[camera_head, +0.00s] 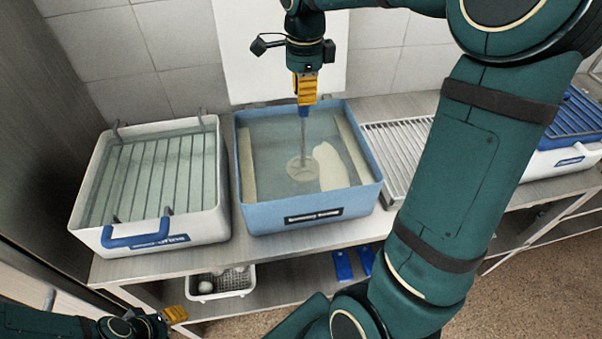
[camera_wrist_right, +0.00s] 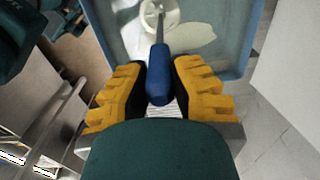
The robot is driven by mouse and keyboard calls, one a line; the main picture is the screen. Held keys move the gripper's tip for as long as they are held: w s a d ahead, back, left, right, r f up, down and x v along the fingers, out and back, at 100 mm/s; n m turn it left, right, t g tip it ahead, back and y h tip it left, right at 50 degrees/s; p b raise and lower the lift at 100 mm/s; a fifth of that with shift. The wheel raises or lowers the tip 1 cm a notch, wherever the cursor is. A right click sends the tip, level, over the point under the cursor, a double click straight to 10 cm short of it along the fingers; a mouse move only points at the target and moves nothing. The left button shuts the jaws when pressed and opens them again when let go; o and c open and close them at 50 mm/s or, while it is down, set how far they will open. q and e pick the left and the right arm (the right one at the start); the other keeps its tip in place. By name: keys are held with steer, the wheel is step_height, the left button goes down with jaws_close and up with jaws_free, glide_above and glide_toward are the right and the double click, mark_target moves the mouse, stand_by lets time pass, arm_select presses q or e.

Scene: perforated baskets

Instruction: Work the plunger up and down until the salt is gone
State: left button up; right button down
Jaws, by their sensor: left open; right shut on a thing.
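The blue tub (camera_head: 262,222) stands on the metal bench and holds clear liquid. The plunger (camera_head: 304,134) is upright in it, its pale round disc low in the liquid. A whitish patch, seemingly salt (camera_head: 331,165), lies beside the disc on its right. My right gripper (camera_head: 305,92) is above the tub, shut on the plunger's blue handle. In the right wrist view the handle (camera_wrist_right: 159,75) sits between the yellow fingers of this gripper (camera_wrist_right: 160,66). My left gripper (camera_head: 174,315) is open and empty at the lower left, below the bench top and away from the tub.
A white basin (camera_head: 205,222) with a wire rack and blue handle stands close left of the tub. A slatted drain grid (camera_head: 398,140) lies to the right, and another basin (camera_head: 565,160) stands further right. A small white basket (camera_head: 222,292) with pale round items is underneath.

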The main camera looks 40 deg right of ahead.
steer(key=shift+f+b, duration=1.95)
steer(key=shift+f, duration=0.6)
steer(key=shift+r+p, duration=2.35)
steer(key=shift+r, duration=0.4)
steer(key=shift+r+p, duration=2.2)
steer(key=shift+r, duration=0.45)
step_height(320, 180, up, 4)
steer(key=p, duration=0.4)
glide_above(304, 111)
steer(key=w, duration=0.1)
steer(key=shift+d, duration=0.4)
steer(key=shift+r, duration=1)
